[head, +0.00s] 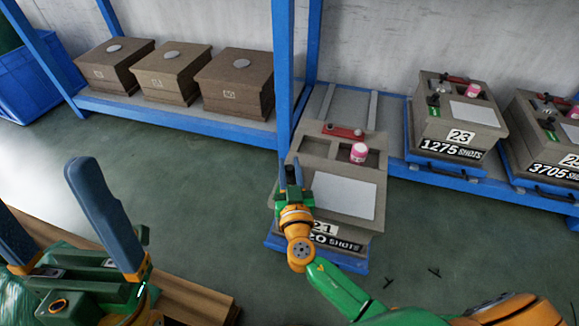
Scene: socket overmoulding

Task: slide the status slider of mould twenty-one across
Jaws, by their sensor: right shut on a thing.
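Mould twenty-one (372,212) is a grey-brown block on a blue pulled-out base, with a white plate (345,195) on top. Its front label (325,229) reads 21, partly covered by my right arm. My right gripper (291,170) is at the mould's left upper edge, its blue fingers pointing away from me. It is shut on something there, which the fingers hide. The status slider cannot be made out behind the gripper. My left gripper (40,188) is at the lower left, its fingers wide apart and empty.
A pink jar (358,152) and a red bar (343,131) sit on mould twenty-one. Mould 23 (480,128) and another mould (535,118) stand to the right. Several brown boxes (235,80) are on the left shelf. A blue post (284,70) rises behind my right gripper.

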